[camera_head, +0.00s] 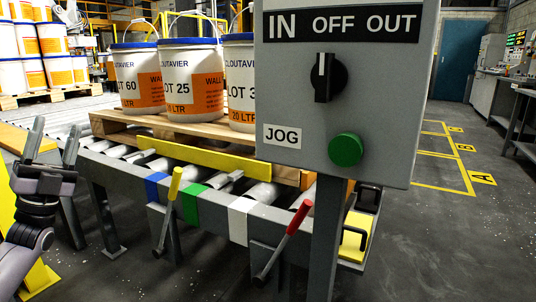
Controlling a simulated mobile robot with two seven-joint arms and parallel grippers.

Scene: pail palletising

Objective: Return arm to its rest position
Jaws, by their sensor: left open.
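My left gripper (55,128) is at the left edge of the view, its two dark fingers pointing up and apart with nothing between them. It is in front of the left part of the roller conveyor (105,172), well left of the levers and the control box. My grey and black left arm (25,250) comes in from the lower left. My right gripper is not in view.
A grey control box (400,120) has a black switch pointing at OFF and a green button (345,150). Yellow-handled (175,184) and red-handled (298,217) levers stand before the conveyor. Pails (190,80) stand on a wooden pallet (120,129). Floor at right is open.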

